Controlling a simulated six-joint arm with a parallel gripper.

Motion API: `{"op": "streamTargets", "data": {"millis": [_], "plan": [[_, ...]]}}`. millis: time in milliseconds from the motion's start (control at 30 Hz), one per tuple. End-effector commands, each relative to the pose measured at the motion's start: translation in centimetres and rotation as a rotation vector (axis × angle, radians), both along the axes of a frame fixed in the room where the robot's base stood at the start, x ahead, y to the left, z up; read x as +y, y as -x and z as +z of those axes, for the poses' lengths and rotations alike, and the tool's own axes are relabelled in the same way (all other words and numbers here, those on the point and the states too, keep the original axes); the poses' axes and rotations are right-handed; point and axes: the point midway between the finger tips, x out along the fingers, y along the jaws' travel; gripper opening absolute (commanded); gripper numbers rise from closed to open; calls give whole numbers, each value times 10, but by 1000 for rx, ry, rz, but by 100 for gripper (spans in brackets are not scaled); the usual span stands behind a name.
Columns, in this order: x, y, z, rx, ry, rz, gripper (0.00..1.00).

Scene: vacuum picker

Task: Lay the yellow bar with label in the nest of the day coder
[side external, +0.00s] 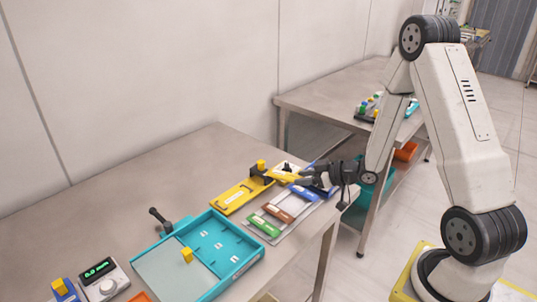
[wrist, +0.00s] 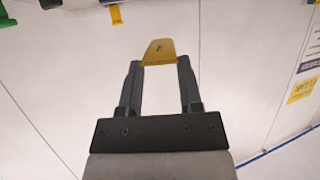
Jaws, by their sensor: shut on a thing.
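My gripper (side external: 303,179) is shut on a yellow bar (side external: 281,177) and holds it out toward the left, over the far right part of the near table. In the wrist view the yellow bar (wrist: 160,50) sits between the two dark fingertips (wrist: 160,64), with a small dark mark on its face. A long yellow fixture (side external: 236,199) with a dark block and a yellow knob (side external: 261,164) lies just left of the bar. It looks like the day coder; its nest cannot be made out. I cannot tell whether bar and fixture touch.
A teal tray (side external: 232,267) and a device with a green display (side external: 98,268) stand nearer. The table's back left is bare.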

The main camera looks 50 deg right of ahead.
Motion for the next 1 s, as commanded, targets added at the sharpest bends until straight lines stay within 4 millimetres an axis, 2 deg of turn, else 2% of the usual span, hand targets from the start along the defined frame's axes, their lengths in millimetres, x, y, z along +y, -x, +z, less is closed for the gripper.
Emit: {"op": "streamTargets", "data": {"millis": [267,633,1000], "plan": [[-14,17,-11,0,0,49,0],[-15,18,-17,0,0,56,0],[-14,18,-49,2,-2,55,0]]}}
